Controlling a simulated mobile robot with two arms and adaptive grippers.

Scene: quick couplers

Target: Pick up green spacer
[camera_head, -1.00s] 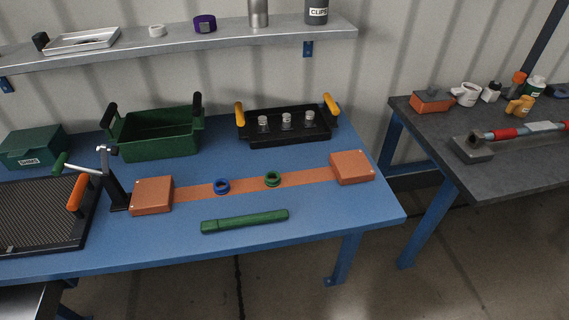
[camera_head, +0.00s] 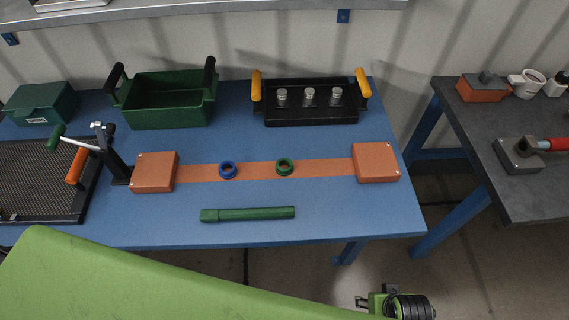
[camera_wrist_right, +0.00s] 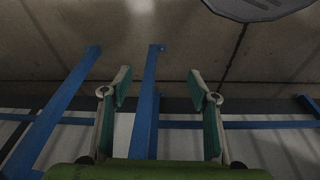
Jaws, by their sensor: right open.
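The green spacer (camera_head: 284,167) is a small ring lying on the orange strip of the blue table, right of a similar blue ring (camera_head: 228,170). My right gripper (camera_wrist_right: 160,88) shows in the right wrist view with its two fingers spread and nothing between them. It faces the floor and blue table legs, and the spacer is not in that view. In the head view neither gripper's fingers can be made out. My left gripper is not in view.
Orange blocks (camera_head: 155,172) (camera_head: 376,162) stand at both ends of the strip. A green bar (camera_head: 248,214) lies in front. Behind are a green bin (camera_head: 168,112) and a black tray (camera_head: 310,116) with several small metallic pieces. A crank stand (camera_head: 117,165) is at left.

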